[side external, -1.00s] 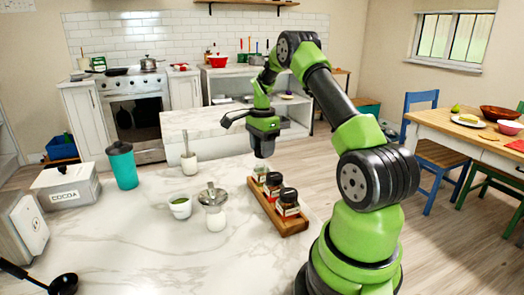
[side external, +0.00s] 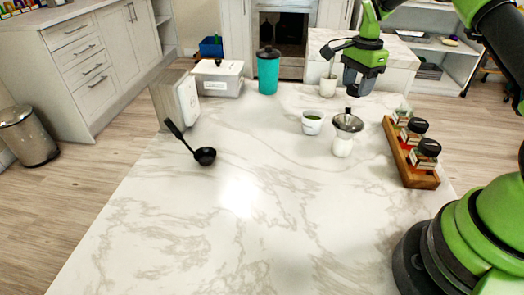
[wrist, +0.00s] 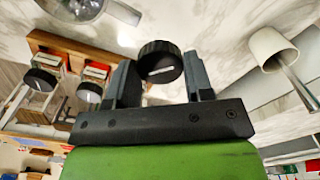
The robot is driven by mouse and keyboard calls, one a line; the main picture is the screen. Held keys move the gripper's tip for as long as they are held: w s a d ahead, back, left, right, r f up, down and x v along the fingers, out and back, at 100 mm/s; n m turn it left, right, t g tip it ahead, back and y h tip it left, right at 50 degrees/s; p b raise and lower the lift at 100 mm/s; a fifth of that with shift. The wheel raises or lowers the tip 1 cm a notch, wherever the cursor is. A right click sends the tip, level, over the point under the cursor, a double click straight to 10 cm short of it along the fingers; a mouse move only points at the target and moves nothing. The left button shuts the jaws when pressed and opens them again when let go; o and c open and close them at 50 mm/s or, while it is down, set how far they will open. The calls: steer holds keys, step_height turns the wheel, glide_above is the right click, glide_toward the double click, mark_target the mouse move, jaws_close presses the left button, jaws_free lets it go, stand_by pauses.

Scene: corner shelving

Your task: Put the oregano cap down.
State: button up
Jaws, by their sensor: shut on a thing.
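In the wrist view a black ribbed cap (wrist: 160,58) sits between the two fingers of my gripper (wrist: 161,72), which is shut on it. In the side view my gripper (side external: 357,84) hangs above the far part of the marble counter, left of the spice rack, and I cannot make out the cap there. The wooden rack (side external: 411,170) holds a far jar (side external: 401,116) that shows no black lid, and two jars with black lids (side external: 429,147). The rack also shows at the upper left of the wrist view (wrist: 75,45).
A jar with a metal funnel (side external: 347,122) and a cup of green contents (side external: 312,121) stand near the rack. The counter's front is clear.

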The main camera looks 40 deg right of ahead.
steer(key=w+a+n, duration=0.3)
steer(key=a, duration=0.4)
steer(key=w+a+n, duration=0.2)
steer(key=w+a, duration=0.1)
steer(key=a, duration=0.4)
steer(key=n, duration=0.4)
glide_above(259, 154)
steer(key=f, duration=0.1)
step_height(259, 154, down, 9)
steer(key=shift+f, duration=0.5)
steer(key=shift+f, duration=0.1)
steer(key=o, duration=1)
